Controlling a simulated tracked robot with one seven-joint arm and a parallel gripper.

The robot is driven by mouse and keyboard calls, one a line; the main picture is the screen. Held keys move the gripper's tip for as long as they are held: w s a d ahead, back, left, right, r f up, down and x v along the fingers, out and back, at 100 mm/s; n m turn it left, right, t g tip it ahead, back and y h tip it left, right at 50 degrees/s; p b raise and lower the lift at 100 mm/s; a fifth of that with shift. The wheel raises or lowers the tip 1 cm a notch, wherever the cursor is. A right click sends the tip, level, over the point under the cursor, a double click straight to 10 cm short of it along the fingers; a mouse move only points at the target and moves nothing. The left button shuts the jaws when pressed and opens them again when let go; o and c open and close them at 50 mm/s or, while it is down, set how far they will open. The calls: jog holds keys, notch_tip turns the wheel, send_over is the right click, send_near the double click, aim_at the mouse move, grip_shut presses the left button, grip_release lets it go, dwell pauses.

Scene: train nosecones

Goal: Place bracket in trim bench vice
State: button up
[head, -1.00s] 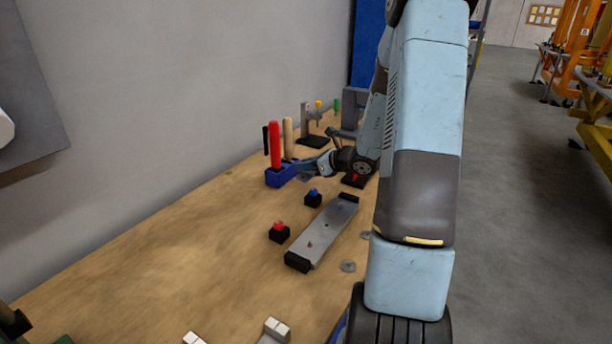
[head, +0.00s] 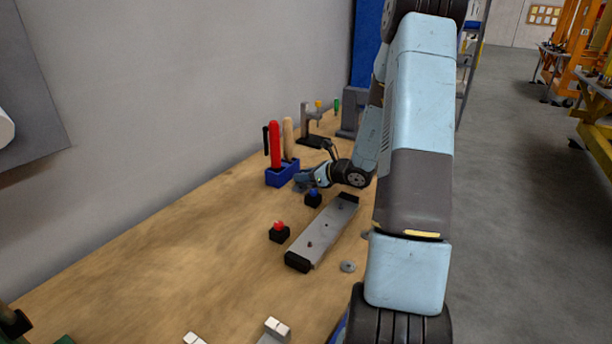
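My gripper (head: 304,181) is low over the bench, just right of a blue tool holder (head: 281,177) and behind a blue-topped button block (head: 313,199). It is small and partly blurred into its surroundings, so I cannot tell if its fingers are open or hold anything. A long grey metal piece with black end blocks (head: 325,231) lies on the bench in front of it; I cannot tell whether this is the bracket. A grey upright block (head: 351,114) stands at the far end, partly behind my arm; it may be the vice, but this is unclear.
The blue holder carries a red-handled tool (head: 275,143) and a wooden-handled one (head: 288,136). A red button block (head: 279,232) and a flat washer (head: 348,266) sit nearby. A grey stand (head: 307,125) is farther back.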

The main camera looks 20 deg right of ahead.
jog(key=o, duration=0.3)
jog(key=shift+r, duration=0.1)
